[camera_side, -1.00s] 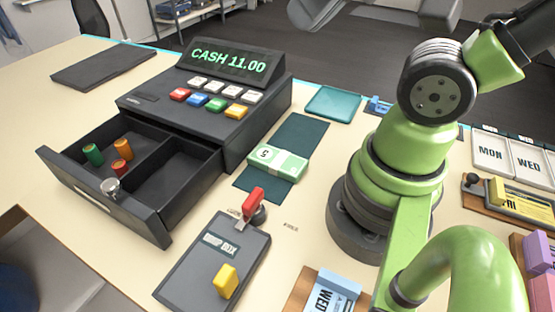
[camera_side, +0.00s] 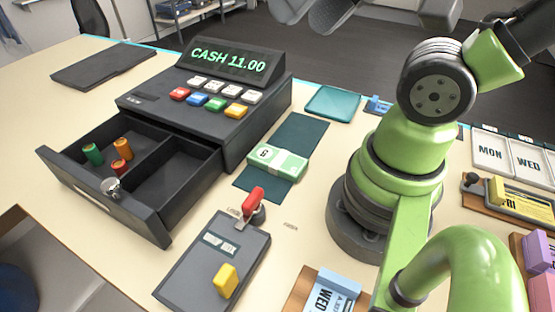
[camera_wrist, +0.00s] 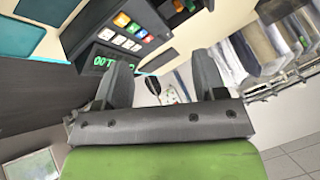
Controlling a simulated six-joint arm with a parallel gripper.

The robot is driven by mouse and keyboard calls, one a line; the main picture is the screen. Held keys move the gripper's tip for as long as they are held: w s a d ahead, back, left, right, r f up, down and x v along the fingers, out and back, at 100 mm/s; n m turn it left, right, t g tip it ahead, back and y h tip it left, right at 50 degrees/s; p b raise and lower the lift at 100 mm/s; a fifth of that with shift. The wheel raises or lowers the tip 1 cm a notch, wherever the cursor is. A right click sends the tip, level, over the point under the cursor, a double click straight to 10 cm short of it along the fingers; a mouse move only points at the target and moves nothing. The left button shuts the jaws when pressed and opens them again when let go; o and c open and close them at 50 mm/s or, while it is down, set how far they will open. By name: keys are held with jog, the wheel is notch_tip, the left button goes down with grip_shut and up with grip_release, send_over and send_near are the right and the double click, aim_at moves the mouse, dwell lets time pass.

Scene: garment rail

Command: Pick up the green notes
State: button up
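The green notes (camera_side: 277,162) are a banded green bundle with a white strap. My gripper (camera_side: 308,14) shows only partly at the top edge of the side view, well above and beyond the notes, and touches nothing. In the wrist view my gripper (camera_wrist: 162,78) has its two dark fingers spread wide with nothing held between them. I cannot make out the notes in the wrist view.
The black cash register (camera_side: 235,85) has its drawer (camera_side: 110,205) pulled open, with several small rolls on its left side and an empty right compartment. Day-labelled holders (camera_side: 508,150) stand at right.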

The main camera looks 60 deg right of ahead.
jog(key=o, duration=0.4)
jog(key=shift+w, duration=0.1)
jog(key=n+g+h, duration=0.2)
jog(key=n+g, duration=0.1)
jog(key=g, duration=0.4)
send_over(277, 158)
notch_tip(277, 158, down, 20)
jog(key=shift+n, duration=0.3)
jog(key=f, duration=0.5)
jog(key=shift+s+a+f, duration=0.1)
jog(key=shift+s+f, duration=0.05)
jog(key=shift+s, duration=0.2)
jog(key=shift+w+f, duration=0.2)
jog(key=shift+f, duration=1.15)
jog(key=shift+w+f, duration=0.15)
jog(key=shift+f, duration=1.2)
